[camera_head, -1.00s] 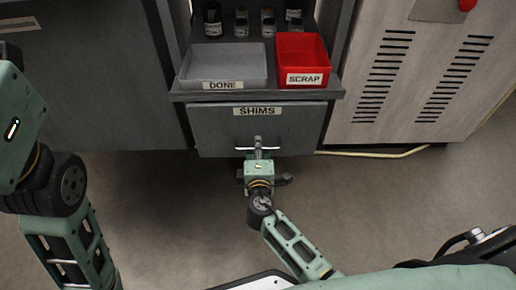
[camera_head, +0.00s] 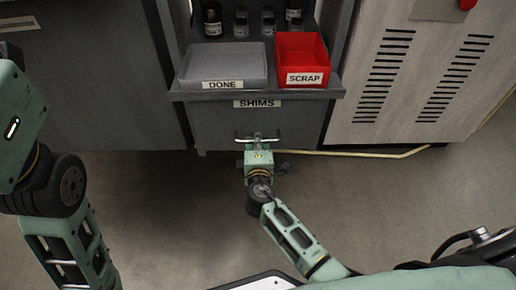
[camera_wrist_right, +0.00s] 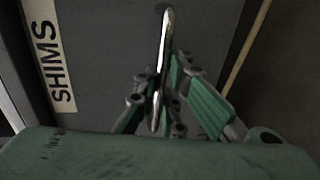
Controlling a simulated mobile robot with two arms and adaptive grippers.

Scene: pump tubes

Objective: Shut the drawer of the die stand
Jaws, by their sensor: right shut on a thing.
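The die stand's grey drawer (camera_head: 225,125) has a front labelled SHIMS, just under the ledge of the stand (camera_head: 335,88). Its front sits close to flush with the stand; from above I cannot tell whether a small gap is left. The bar handle (camera_head: 240,139) is silver and runs across the front. My right gripper (camera_head: 258,138) is shut on the middle of this handle. In the right wrist view, the fingers of the right gripper (camera_wrist_right: 165,88) close around the handle (camera_wrist_right: 166,35), beside the SHIMS label (camera_wrist_right: 50,55). My left arm shows at the left, but its gripper is out of view.
A grey DONE tray (camera_head: 222,68) and a red SCRAP bin (camera_head: 303,62) stand on the ledge, with several dark bottles (camera_head: 212,18) behind. A vented cabinet (camera_head: 400,80) stands at the right. A yellow cable (camera_head: 370,154) lies on the floor. The floor in front is clear.

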